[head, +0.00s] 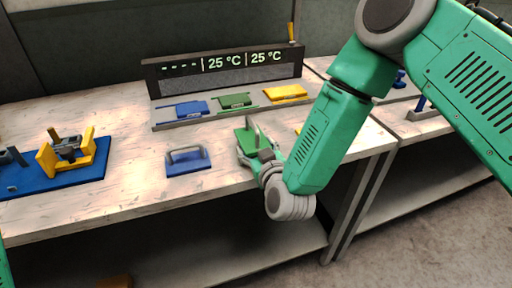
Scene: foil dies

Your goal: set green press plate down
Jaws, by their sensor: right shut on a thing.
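The green press plate (243,137) has an upright grey handle and is in the middle of the head view, near the front of the table. My right gripper (260,150) reaches it from the lower right and is shut on it. The gripper and forearm hide part of the plate. I cannot tell whether its underside touches the tabletop. My left gripper is out of view.
A blue plate with a handle (186,164) lies left of the green one on the worn table (120,128). Behind is a rack with blue (188,109), green (236,101) and yellow (286,92) dies below a temperature display (228,66). A yellow fixture (80,158) stands at left.

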